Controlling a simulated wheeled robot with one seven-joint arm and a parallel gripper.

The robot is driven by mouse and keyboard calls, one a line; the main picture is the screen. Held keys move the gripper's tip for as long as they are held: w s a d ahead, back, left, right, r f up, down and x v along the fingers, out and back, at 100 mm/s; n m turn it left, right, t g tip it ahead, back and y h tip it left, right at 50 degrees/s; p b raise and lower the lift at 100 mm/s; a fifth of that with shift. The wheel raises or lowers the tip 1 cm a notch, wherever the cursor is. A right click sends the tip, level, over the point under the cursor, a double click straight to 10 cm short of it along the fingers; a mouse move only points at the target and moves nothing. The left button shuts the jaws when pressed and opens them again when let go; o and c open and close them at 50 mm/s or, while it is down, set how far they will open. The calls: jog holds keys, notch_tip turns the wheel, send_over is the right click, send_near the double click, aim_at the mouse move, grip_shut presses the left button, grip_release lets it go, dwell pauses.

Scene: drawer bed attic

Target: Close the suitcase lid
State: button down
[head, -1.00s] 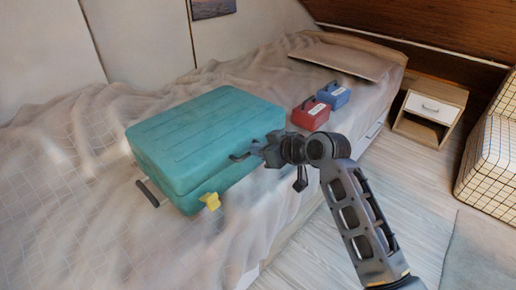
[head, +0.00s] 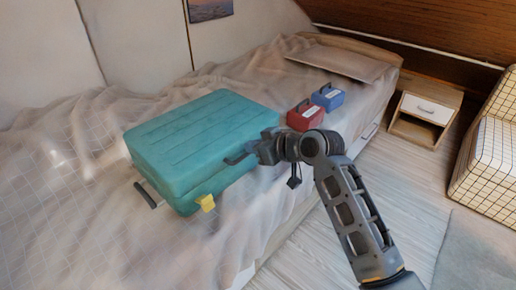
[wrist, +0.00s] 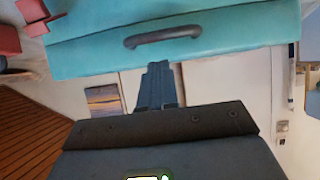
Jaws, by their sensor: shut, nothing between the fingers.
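The teal suitcase (head: 205,135) lies flat on the bed with its lid down; no open gap shows between lid and base in the head view. Its dark handle (head: 238,158) is on the side facing my arm. The suitcase (wrist: 230,30) and its handle (wrist: 163,36) also fill the top of the wrist view. My gripper (head: 256,150) is at the handle side of the suitcase, near its right end. In the wrist view my gripper (wrist: 157,72) is shut and empty, its fingertips just short of the handle side. I cannot tell whether they touch it.
A red box (head: 305,115) and a blue box (head: 328,97) stand on the bed beyond my gripper. A nightstand (head: 425,112) is at the right. The floor (head: 325,245) beside the bed is clear.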

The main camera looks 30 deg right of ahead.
jog(key=w+r+v, duration=0.1)
jog(key=v, duration=1)
jog(key=s+a+f+m+t+h+p, duration=0.1)
jog(key=s+a+m+p, duration=0.15)
jog(key=s, duration=0.35)
jog(key=s+a+f+m+h+p, duration=0.1)
jog(key=s+a+f, duration=0.15)
jog(key=s, duration=0.35)
jog(key=s+a+f+m+t+h+p, duration=0.1)
jog(key=s+a+m+p, duration=0.1)
jog(key=s+a, duration=0.35)
jog(key=s+r+p, duration=0.1)
jog(key=s+r, duration=0.3)
jog(key=s, duration=0.3)
jog(key=s+d+r+n+p, duration=0.1)
jog(key=s+r+p, duration=0.1)
jog(key=s+r, duration=0.3)
jog(key=s+d+r+n+t+p, duration=0.1)
jog(key=s+r, duration=0.3)
jog(key=s, duration=0.7)
jog(key=shift+d+r+h+p, duration=0.25)
jog(key=shift+h+p, duration=0.05)
jog(key=shift+p, duration=0.1)
